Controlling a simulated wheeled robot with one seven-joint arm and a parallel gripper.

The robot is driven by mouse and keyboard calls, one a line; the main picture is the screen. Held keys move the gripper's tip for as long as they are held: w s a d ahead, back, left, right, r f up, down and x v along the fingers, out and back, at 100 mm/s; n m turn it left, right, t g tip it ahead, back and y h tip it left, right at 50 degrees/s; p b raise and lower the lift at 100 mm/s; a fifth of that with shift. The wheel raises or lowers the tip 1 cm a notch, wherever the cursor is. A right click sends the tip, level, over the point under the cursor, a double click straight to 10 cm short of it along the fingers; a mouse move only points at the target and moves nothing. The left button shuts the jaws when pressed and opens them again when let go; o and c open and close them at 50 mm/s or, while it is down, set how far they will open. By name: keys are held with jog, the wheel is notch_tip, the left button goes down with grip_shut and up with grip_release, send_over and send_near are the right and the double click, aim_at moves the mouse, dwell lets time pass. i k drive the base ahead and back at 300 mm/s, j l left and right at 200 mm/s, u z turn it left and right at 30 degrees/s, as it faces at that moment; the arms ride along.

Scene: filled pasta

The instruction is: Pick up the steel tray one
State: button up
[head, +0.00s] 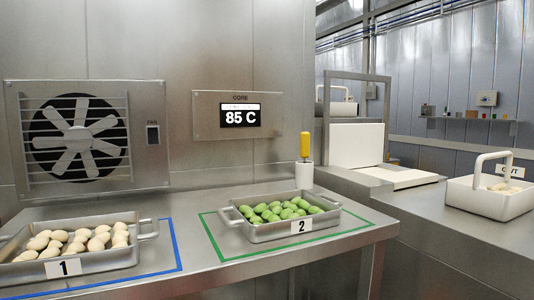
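Steel tray one (98,262) sits on the steel table at the lower left, inside a blue outline. It has side handles, a white label reading "1" and holds several pale cream pasta pieces. Its left end runs close to the picture's left edge. Steel tray two (258,233) stands to its right, inside a green outline, with a label reading "2" and several green pasta pieces. My gripper is not in view.
A yellow-handled probe (305,147) stands in a white holder (304,176) behind tray two. A fan (78,138) and a display (240,115) reading "85 C" are on the back wall. A white handled basket (490,197) stands on the right counter. Bare table lies between the trays.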

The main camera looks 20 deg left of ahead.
aim_at(41, 251)
jog(key=u, duration=2.25)
